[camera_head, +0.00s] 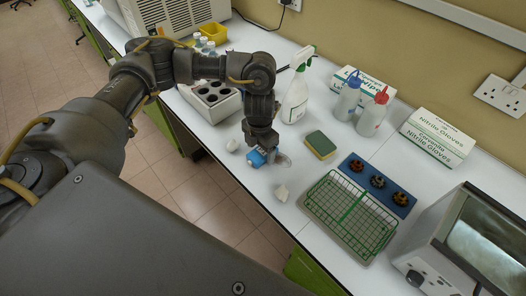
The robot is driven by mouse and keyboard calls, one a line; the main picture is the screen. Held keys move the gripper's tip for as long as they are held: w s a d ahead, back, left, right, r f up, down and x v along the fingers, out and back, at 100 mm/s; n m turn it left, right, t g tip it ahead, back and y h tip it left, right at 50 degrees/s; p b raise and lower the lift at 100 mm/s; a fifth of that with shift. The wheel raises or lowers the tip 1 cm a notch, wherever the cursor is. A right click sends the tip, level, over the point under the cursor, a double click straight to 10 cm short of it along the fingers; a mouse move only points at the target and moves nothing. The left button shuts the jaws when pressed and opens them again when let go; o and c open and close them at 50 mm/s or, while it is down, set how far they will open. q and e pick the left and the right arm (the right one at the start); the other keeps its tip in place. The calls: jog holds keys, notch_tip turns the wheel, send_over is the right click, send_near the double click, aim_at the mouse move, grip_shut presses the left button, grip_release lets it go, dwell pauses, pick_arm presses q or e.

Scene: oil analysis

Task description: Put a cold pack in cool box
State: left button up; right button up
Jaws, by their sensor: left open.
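My left gripper (268,160) reaches down to the white bench top and is open. A small blue and white block (256,157), which looks like the cold pack, is right at its fingers. I cannot tell whether it lies between them or just beside them, as the wrist partly hides it. A white box with several dark round holes (214,99) stands behind and to the left of the gripper, partly behind my arm. I cannot tell whether it is the cool box. My right gripper is not in view.
Two crumpled white pieces (282,193) (232,146) lie near the gripper. A green-yellow sponge (321,145), a spray bottle (295,98) and a green wire basket (350,213) stand to the right. Wash bottles (372,115) and a glove box (438,137) are farther right. The bench's front edge is close.

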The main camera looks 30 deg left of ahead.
pick_arm(q)
jog(key=shift+s+f, duration=0.1)
jog(key=shift+f, duration=0.55)
jog(key=shift+c, duration=0.3)
jog(key=c, duration=1.2)
jog(key=shift+o, duration=0.2)
jog(key=shift+r, duration=0.15)
